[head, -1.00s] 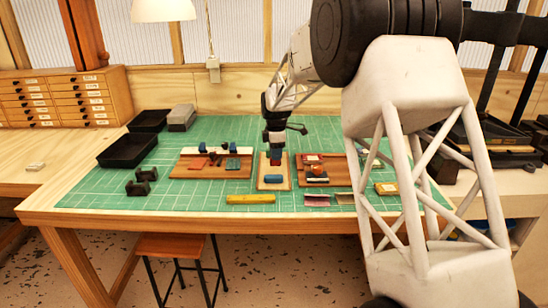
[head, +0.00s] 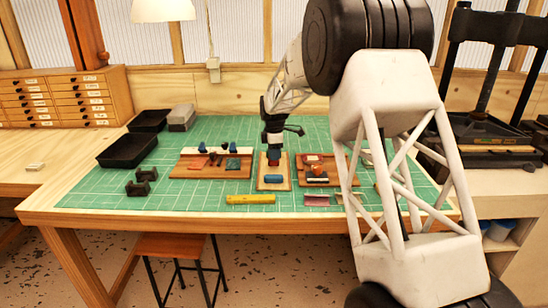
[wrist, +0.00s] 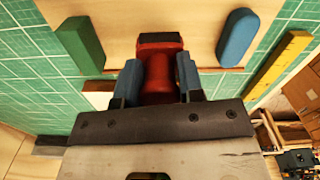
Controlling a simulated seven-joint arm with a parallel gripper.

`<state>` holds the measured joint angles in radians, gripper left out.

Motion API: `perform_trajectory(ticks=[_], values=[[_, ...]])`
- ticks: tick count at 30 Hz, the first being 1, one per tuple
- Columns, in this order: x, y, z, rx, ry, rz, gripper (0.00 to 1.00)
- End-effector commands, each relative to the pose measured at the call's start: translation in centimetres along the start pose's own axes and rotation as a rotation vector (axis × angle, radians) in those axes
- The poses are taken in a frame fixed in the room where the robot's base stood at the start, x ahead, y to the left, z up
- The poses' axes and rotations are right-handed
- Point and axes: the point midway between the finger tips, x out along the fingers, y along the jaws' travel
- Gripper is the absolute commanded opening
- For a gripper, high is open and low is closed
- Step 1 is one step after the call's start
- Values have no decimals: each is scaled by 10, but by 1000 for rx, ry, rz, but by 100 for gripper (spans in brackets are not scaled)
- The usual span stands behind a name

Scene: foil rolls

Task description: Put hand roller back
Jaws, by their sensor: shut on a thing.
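My gripper (head: 274,150) is over the small middle board (head: 272,187), pointing down. Its blue fingers are shut on a red piece with a black end, seemingly the hand roller (wrist: 157,72). In the wrist view the piece stands between the fingertips, over the pale wooden board (wrist: 160,20). I cannot tell whether it touches the board. In the head view the red piece (head: 273,160) shows just under the fingers. A blue rounded block (wrist: 237,37) lies on the board to one side; it also shows in the head view (head: 269,180). A green block (wrist: 82,42) is on the other side.
A wider board (head: 185,172) with several coloured pieces lies to the left, another board (head: 330,181) to the right. A yellow ruler-like bar (head: 250,199) lies in front. Black trays (head: 127,150) stand at the left. The green mat (head: 95,192) has free room at front left.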

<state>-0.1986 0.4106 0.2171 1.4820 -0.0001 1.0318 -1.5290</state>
Motion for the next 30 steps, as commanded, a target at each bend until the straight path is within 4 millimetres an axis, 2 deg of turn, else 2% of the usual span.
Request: perform_trajectory(ticks=[6,20,21,24,25,30], values=[[17,0,0,0,0,0,13],[21,0,0,0,0,0,13],[20,0,0,0,0,0,41],[20,0,0,0,0,0,56],[20,0,0,0,0,0,60],[20,0,0,0,0,0,60]])
